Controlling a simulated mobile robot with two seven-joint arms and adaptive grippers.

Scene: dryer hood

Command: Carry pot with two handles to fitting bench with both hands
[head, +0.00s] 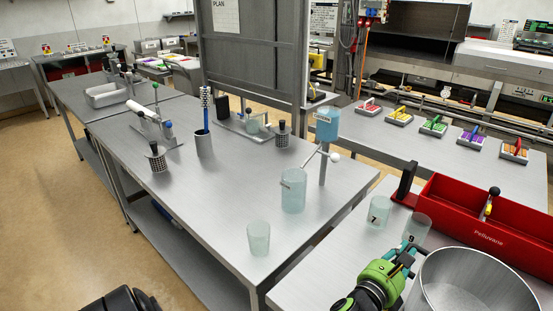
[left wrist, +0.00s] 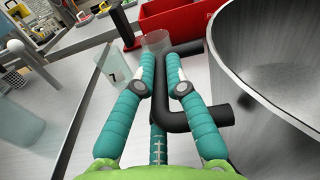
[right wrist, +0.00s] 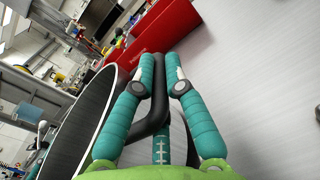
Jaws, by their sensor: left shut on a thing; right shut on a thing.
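The pot (head: 480,268) is a wide grey metal pot, cut off at the lower right of the head view, by the front table. My left gripper (head: 406,250) is at its left side. In the left wrist view the teal fingers (left wrist: 162,65) are shut on one black bent handle (left wrist: 205,118), beside the pot wall (left wrist: 265,75). In the right wrist view my right gripper (right wrist: 160,65) is shut on the other black handle (right wrist: 150,122). The head view does not show the right gripper. Whether the pot's base touches the table is hidden.
Two glasses marked 7 (head: 378,213) and 9 (head: 416,229) stand close beyond my left gripper. A red tool tray (head: 480,228) lies behind the pot. Across a gap, a long steel bench (head: 215,225) holds glasses and stands, with bare room at its front left.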

